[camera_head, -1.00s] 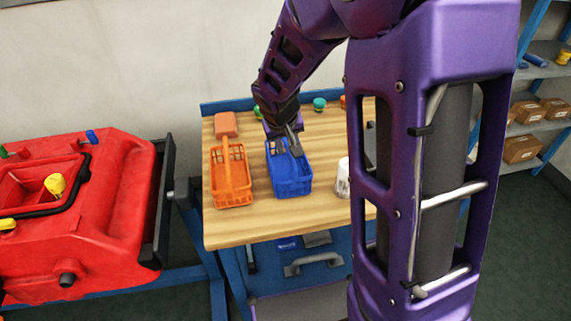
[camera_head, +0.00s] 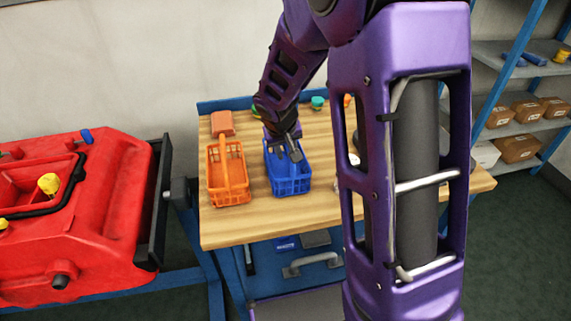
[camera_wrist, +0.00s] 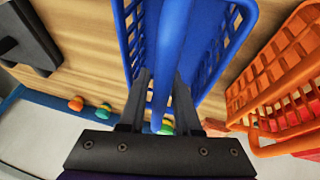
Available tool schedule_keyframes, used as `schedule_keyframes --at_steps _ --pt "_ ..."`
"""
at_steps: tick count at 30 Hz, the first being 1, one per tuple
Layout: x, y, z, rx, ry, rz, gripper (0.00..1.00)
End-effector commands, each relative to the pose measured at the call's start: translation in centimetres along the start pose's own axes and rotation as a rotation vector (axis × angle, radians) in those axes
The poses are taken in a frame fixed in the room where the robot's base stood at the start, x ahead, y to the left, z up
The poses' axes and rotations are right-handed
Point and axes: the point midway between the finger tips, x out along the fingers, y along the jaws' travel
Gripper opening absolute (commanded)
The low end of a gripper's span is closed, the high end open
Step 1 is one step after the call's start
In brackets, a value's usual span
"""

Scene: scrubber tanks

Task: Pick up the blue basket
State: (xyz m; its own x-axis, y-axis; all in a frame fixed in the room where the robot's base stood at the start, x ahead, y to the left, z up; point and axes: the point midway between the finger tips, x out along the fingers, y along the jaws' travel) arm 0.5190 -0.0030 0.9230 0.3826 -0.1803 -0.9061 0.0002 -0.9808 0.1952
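The blue basket (camera_head: 289,186) stands upright on the wooden workbench, right of the orange basket, in the head view. In the wrist view, its blue handle (camera_wrist: 172,50) runs between my two dark fingers, with its walls on both sides. My gripper (camera_head: 288,155) is at the handle over the basket; in the wrist view my gripper (camera_wrist: 163,78) has its fingers spread, one on each side of the handle. A gap shows between the left finger and the handle. Contact at the right finger is hard to tell.
The orange basket (camera_head: 228,190) stands close to the left; it also shows in the wrist view (camera_wrist: 280,75). An orange block (camera_head: 222,123) lies behind it. A green item (camera_head: 317,103) is at the bench's back. A red machine (camera_head: 70,220) stands left. My arm hides the bench's right part.

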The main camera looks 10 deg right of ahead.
Motion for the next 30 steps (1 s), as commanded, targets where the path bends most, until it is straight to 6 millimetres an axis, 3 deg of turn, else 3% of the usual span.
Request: schedule_keyframes --at_steps 19,25,30 --pt "0.29 -0.07 0.11 0.000 0.000 0.000 0.32" --pt "0.29 -0.07 0.12 0.000 0.000 0.000 0.00" --pt "0.30 -0.08 0.13 0.000 0.000 0.000 0.00"
